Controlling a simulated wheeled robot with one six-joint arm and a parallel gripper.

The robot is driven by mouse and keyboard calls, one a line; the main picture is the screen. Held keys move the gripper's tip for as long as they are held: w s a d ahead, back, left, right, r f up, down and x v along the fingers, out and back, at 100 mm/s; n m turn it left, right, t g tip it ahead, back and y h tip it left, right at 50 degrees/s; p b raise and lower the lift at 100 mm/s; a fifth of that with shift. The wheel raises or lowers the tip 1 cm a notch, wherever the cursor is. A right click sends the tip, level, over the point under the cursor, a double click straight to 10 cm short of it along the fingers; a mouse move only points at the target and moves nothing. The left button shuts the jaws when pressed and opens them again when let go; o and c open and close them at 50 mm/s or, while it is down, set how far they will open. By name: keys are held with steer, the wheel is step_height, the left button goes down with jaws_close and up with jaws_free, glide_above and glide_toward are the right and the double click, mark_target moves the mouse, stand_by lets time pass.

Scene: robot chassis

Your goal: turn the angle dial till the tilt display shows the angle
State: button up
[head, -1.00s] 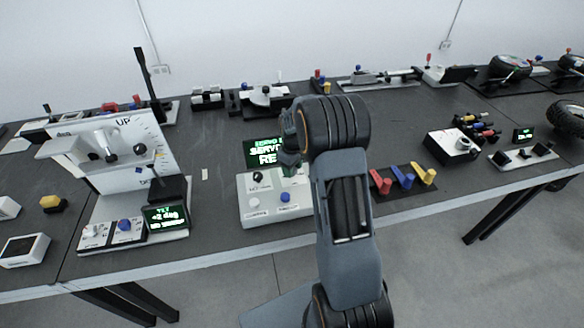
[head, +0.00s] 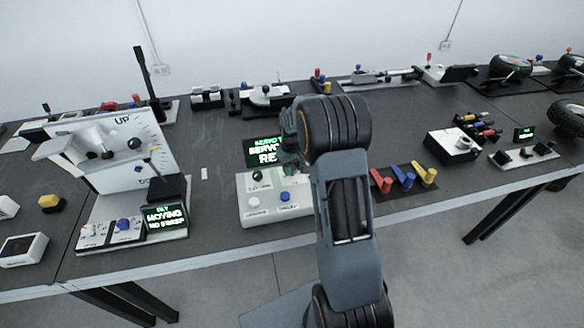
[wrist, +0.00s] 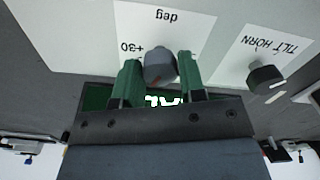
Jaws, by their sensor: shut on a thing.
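In the wrist view the angle dial (wrist: 160,68) is a dark grey round knob with a red mark, on a white plate printed "deg" and "+30". My gripper (wrist: 159,62) has its green fingers shut on the dial, one on each side. The tilt display (head: 265,152) is a black screen with green and white text in the head view. My arm covers its right part; I read only "SERVO" and "RE". In the wrist view the gripper body hides most of the screen (wrist: 168,100). In the head view my arm hides the dial.
A dark knob (wrist: 265,77) labelled "TILT HORN" stands right of the dial in the wrist view. The white box carries a blue button (head: 284,197) and a white button (head: 252,202). A white "UP" rig (head: 120,150) stands left, with a small display (head: 165,217) reading "MOVING".

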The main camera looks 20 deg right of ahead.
mark_target(292, 168)
steer(key=shift+m, duration=1.8)
steer(key=o, duration=0.9)
step_height(292, 168, up, 14)
steer(key=shift+f+b, duration=0.1)
steer(key=shift+b, duration=0.2)
